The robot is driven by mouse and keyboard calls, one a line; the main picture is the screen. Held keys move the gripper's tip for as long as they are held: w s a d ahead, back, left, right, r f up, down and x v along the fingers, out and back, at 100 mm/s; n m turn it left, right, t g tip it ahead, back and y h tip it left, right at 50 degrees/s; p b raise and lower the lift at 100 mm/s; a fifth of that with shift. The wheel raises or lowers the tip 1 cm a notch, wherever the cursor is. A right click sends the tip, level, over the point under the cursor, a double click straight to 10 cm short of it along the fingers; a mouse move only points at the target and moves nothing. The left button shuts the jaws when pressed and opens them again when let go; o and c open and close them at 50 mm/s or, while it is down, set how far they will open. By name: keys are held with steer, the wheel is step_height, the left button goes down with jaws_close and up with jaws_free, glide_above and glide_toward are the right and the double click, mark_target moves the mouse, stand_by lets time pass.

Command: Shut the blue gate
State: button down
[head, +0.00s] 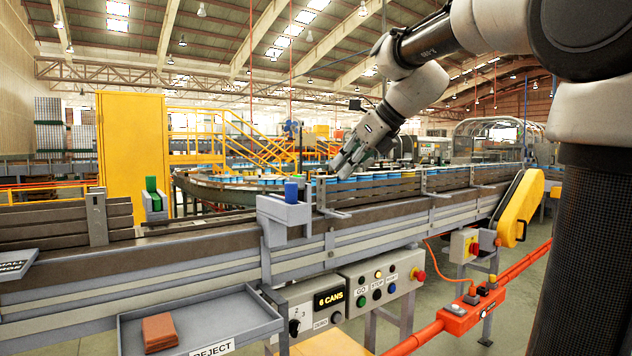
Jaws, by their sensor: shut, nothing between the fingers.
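A blue upright piece (291,192), which looks like the blue gate's handle or post, stands on a grey block at the conveyor's near edge. I cannot make out a separate gate panel, or whether the gate is open or shut. My gripper (341,168) is shut and empty, pointing down and to the left. It appears above the slatted side rail (372,190), to the right of the blue piece and apart from it. A green upright piece (151,186) stands on another grey block further left, beyond the conveyor's near side.
In front are a reject tray (255,322) with a brown block (159,332), and a control box (384,280). A yellow guard (521,207) and a red rail (525,262) are at right.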

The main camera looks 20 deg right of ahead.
steer(key=shift+w+a+r+x, duration=0.15)
steer(key=shift+w+r+x, duration=0.2)
steer(key=shift+x, duration=1.7)
steer(key=shift+w+a+r+x, duration=0.15)
steer(key=shift+w+r+x, duration=0.15)
steer(key=shift+x, duration=1.7)
steer(key=shift+w+a+r+x, duration=0.2)
steer(key=shift+r+x, duration=0.15)
steer(key=shift+x, duration=1.7)
